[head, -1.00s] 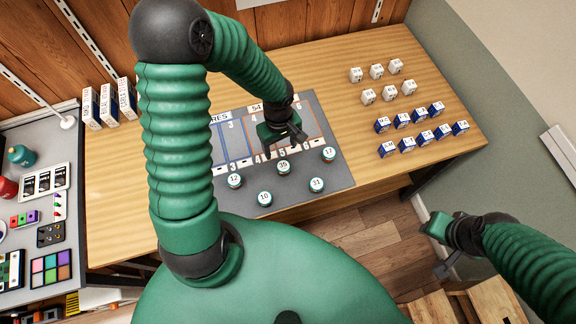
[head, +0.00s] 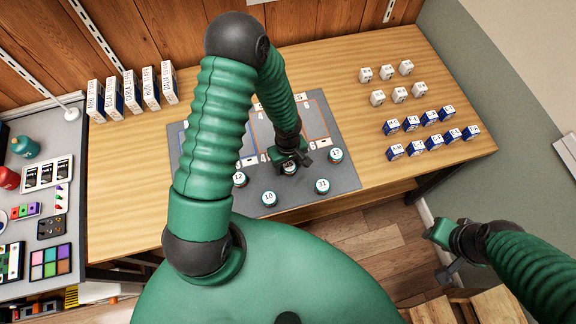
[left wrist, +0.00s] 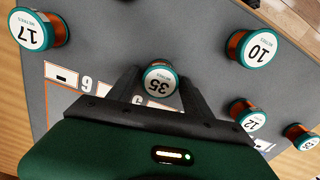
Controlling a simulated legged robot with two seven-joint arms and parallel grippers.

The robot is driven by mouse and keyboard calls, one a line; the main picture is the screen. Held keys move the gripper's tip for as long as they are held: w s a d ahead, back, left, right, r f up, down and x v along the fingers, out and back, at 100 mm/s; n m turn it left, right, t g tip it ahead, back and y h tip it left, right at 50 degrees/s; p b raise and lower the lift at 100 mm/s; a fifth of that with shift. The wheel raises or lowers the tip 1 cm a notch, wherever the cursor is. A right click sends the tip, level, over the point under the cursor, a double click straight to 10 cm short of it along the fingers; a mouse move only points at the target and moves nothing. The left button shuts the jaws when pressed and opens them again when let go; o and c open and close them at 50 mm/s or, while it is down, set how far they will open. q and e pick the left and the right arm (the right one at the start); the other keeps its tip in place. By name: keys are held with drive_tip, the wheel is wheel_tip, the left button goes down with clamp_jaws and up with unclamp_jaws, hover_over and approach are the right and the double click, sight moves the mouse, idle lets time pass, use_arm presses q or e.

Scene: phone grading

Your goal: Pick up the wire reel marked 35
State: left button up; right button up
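The wire reel marked 35 (left wrist: 158,82) is a copper-coloured reel with a teal rim and a white label. In the left wrist view it stands between the two fingers of my left gripper (left wrist: 160,78), which are spread on either side with narrow gaps. In the head view the same reel (head: 288,169) is mostly hidden under my left gripper (head: 291,163). My right gripper (head: 447,255) hangs empty at the lower right, off the table; its finger opening is not clear.
White boxes (head: 400,95) and blue boxes (head: 431,118) stand to the right on the wooden table (head: 130,190).

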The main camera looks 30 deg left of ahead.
use_arm(q)
drive_tip(key=shift+d+r, duration=0.15)
drive_tip(key=shift+d, duration=0.2)
drive_tip(key=c, duration=0.7)
drive_tip(key=shift+d, duration=0.15)
drive_tip(key=c, duration=0.4)
drive_tip(key=shift+c, duration=0.2)
use_arm(e)
drive_tip(key=shift+d, duration=0.45)
